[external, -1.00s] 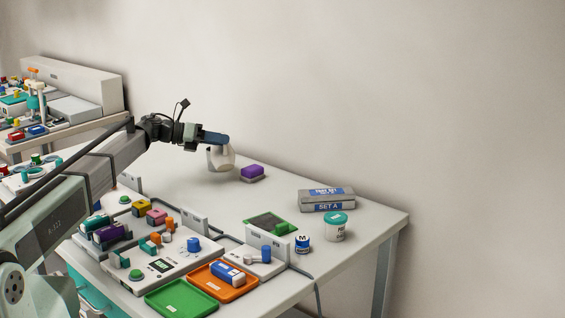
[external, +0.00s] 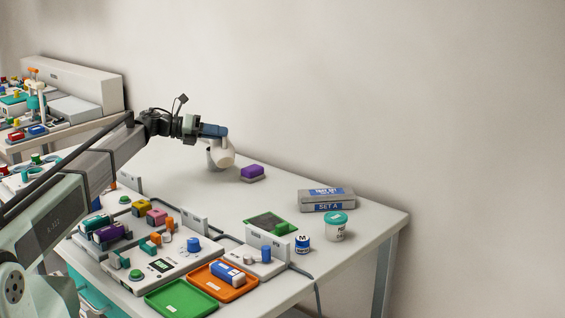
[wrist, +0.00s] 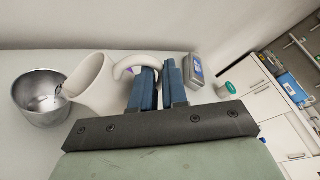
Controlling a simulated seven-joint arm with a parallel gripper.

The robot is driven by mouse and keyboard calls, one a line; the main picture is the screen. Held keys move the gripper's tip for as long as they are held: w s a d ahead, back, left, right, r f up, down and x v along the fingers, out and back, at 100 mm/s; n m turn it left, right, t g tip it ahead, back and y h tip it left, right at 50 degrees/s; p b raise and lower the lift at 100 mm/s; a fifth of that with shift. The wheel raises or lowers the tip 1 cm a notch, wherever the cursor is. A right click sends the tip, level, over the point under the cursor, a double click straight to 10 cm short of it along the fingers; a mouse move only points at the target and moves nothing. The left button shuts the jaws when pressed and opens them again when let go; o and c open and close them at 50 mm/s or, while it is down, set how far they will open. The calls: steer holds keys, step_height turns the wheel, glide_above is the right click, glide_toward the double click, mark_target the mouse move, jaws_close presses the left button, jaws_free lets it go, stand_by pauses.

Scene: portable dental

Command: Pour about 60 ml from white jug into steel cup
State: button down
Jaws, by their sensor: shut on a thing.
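The white jug (wrist: 92,86) is held by its handle in my gripper (wrist: 158,82), whose blue fingers are shut on it. In the external view the jug (external: 221,156) hangs tilted at the end of my gripper (external: 222,134), near the back of the table. I cannot make out the cup in the external view.
A purple-topped block (external: 252,171) sits just right of the jug. A grey SET A box (external: 326,199), a teal-lidded tub (external: 336,227) and a small blue jar (external: 302,244) stand farther right. Trays and devices fill the table's front. The wall is close behind.

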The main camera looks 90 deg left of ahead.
mark_target(220, 159)
steer(key=shift+s+a+r+n+h, duration=0.2)
steer(key=shift+a+r+n+h, duration=0.1)
steer(key=shift+a+r+n, duration=0.55)
stand_by(1.9)
steer(key=shift+w+d+f+m, duration=0.2)
steer(key=shift+d+f+m, duration=0.75)
steer(key=shift+d, duration=0.05)
steer(key=shift+w+d+f+m+g+y, duration=0.15)
steer(key=shift+d+f+m+y, duration=0.2)
steer(key=shift+f+m, duration=0.25)
steer(key=shift+w+d+f+m+g+y, duration=0.1)
steer(key=shift+d+f+m+g+y, duration=0.15)
steer(key=shift+d+f+m, duration=0.3)
steer(key=shift+w+d+f+m+g+y, duration=0.1)
steer(key=shift+d+f+m+y, duration=0.1)
steer(key=shift+f+m+y, duration=0.35)
steer(key=shift+w+d+f, duration=0.1)
steer(key=shift+d+f, duration=0.05)
steer(key=shift+d, duration=0.1)
steer(key=d+f+m, duration=0.1)
steer(key=d+f+m+y, duration=0.1)
steer(key=d, duration=0.1)
steer(key=w+d+m, duration=0.1)
steer(key=shift+w+d+f+m+g, duration=0.1)
steer(key=shift+d+f+m+g, duration=0.1)
steer(key=shift+f+m+g, duration=0.2)
steer(key=shift+w+d+f+m+y, duration=0.25)
steer(key=shift+d+f+m+y, duration=0.3)
steer(key=shift+f+m, duration=0.2)
